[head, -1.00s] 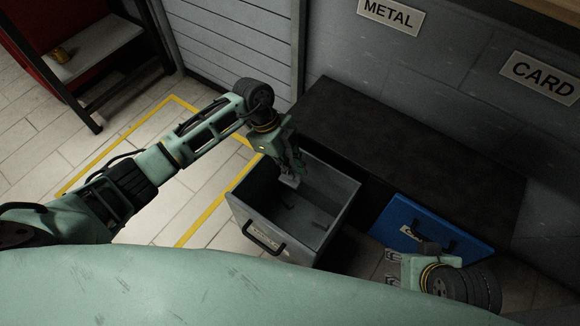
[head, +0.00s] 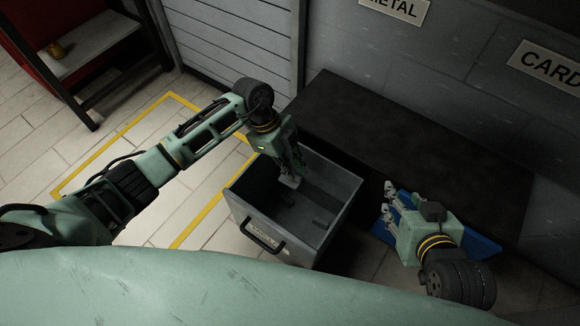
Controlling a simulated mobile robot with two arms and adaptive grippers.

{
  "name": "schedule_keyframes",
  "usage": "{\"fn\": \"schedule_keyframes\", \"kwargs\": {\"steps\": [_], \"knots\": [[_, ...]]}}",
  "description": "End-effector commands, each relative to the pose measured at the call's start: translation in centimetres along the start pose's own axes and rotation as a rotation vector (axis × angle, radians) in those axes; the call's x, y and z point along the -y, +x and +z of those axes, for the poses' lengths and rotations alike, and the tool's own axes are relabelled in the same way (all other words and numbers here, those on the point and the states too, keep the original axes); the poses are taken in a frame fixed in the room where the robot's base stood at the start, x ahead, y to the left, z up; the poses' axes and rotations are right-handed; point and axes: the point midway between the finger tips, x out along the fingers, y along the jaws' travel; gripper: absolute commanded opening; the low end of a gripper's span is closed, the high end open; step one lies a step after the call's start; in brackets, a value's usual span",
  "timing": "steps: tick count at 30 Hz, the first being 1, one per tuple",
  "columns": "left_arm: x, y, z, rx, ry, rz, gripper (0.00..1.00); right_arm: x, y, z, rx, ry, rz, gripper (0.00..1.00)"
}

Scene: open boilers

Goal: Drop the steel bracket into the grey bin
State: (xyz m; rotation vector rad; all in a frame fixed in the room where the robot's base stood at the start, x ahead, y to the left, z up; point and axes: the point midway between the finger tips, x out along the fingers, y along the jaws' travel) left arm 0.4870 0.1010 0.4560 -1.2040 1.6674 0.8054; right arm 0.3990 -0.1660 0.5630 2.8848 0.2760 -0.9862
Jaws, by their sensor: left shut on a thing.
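The grey bin (head: 336,211) is pulled out like a drawer below the METAL sign, its open top facing up and its black handle at the front. My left gripper (head: 292,172) points down over the back left part of the bin. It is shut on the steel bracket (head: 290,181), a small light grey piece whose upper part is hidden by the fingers. I cannot tell how far the bracket is above the bin's floor. My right gripper (head: 388,206) is at the right, over the blue bin, with its fingers apart and nothing between them.
The blue bin (head: 480,246) is partly hidden by my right gripper. A black cabinet top (head: 400,140) runs behind both bins, against the wall with the METAL (head: 394,8) and CARD (head: 548,66) signs. A shelf (head: 90,48) with a small yellowish object stands at far left.

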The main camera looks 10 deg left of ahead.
Motion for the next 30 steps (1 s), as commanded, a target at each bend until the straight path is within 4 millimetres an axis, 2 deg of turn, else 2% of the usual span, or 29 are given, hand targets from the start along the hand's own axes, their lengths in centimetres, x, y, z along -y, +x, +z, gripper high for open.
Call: {"fn": "schedule_keyframes", "kwargs": {"steps": [11,12,19,30], "knots": [[0.01,0.04,0.00,0.000,0.000,0.000,0.00,0.07,0.08,-0.54,-0.024,0.000,-0.001,0.40],[0.01,0.05,0.00,0.000,0.000,0.000,0.11,0.07,0.08,-0.54,-0.024,0.000,-0.001,0.40],[0.01,0.05,0.00,0.000,0.000,0.000,0.31,0.04,0.09,-0.53,-0.023,0.000,-0.001,0.40],[0.03,-0.38,0.08,0.001,0.000,-0.001,0.31,0.12,0.06,-0.48,-0.021,0.000,-0.003,0.40]]}}
